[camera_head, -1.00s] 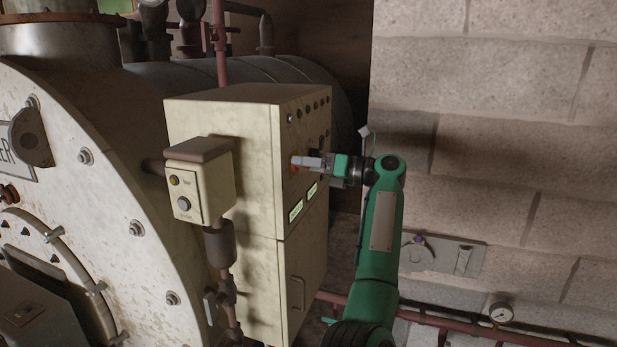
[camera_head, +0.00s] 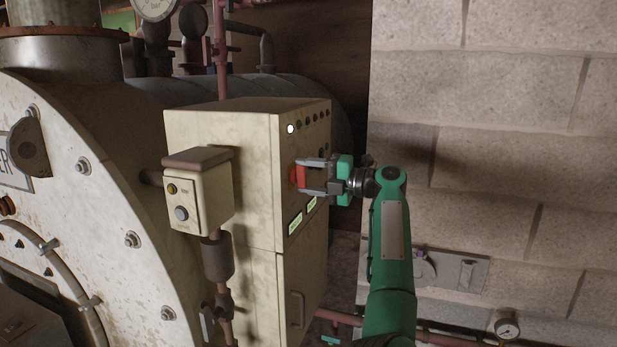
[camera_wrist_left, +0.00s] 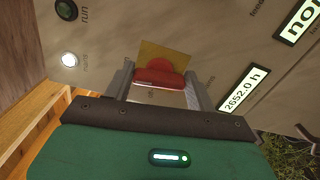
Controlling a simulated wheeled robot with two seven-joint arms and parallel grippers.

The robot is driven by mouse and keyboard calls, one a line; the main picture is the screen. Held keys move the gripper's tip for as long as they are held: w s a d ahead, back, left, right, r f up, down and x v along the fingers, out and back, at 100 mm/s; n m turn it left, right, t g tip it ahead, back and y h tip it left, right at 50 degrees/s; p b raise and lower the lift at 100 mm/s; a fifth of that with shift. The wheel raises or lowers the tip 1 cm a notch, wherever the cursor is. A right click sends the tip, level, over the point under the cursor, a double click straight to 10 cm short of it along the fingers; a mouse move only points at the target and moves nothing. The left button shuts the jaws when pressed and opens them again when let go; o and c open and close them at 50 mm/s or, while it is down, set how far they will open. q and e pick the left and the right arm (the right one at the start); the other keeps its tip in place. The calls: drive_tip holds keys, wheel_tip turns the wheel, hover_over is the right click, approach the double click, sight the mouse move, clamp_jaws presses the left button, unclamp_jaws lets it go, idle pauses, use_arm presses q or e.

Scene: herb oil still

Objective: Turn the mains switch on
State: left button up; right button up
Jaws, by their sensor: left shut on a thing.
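The mains switch is a red knob (camera_head: 298,176) on the side face of the cream control cabinet (camera_head: 222,130). In the left wrist view the red knob (camera_wrist_left: 160,77) stands on a yellow plate (camera_wrist_left: 165,54). My left gripper (camera_head: 307,175) is shut on the knob, with one finger on each side of it. The fingers (camera_wrist_left: 160,85) also show in the left wrist view. A round lamp (camera_head: 290,129) at the top of the cabinet face glows white. The lamp (camera_wrist_left: 69,60) is also lit in the left wrist view. My right gripper is not in view.
A small switch box (camera_head: 199,190) with yellow and grey buttons stands in front of the cabinet. The large boiler (camera_head: 95,215) fills the left. A block wall (camera_head: 500,150) is at the right. Lit label displays (camera_head: 295,223) sit below the knob.

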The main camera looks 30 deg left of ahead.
use_arm(q)
drive_tip(key=shift+m, duration=1.1)
drive_tip(key=shift+w, duration=0.1)
drive_tip(key=o, duration=1)
drive_tip(key=shift+b+v, duration=2.9)
drive_tip(key=shift+v, duration=4.05)
drive_tip(key=shift+f, duration=0.15)
